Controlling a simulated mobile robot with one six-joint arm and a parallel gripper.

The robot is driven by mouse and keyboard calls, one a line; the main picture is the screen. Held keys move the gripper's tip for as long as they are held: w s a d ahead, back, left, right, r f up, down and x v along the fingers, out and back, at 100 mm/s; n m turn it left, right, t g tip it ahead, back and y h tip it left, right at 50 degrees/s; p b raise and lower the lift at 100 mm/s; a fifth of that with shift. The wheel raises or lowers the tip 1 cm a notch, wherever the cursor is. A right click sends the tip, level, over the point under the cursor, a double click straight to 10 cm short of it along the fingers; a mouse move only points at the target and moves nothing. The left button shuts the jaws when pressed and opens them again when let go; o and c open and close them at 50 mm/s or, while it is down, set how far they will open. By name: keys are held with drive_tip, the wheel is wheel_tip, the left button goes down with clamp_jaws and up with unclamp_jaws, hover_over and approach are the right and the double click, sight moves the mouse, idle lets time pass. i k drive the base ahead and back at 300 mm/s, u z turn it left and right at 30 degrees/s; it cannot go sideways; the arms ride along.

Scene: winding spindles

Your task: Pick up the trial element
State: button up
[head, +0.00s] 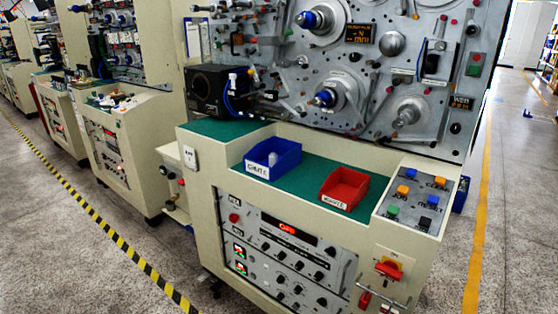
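No piece in view can be told for certain as the trial element. A blue bin (288,155) with a white label stands on the green shelf (308,184) of the winding machine. A small pale item (272,158) shows inside the blue bin, too small to make out. A red bin (345,187) with a white label stands to its right, apart from it. Its inside looks empty from here, but its floor is partly hidden. My gripper is not in view.
The machine's upright panel (330,75) carries spindles with blue tips. A black box (212,88) sits left of the bins. A button panel (418,204) lies right of them. Open floor (120,240) lies at the front left, crossed by a yellow-black line.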

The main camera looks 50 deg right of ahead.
sight(273, 156)
drive_tip(key=u, duration=0.1)
drive_tip(key=i, duration=0.95)
drive_tip(key=z, duration=0.05)
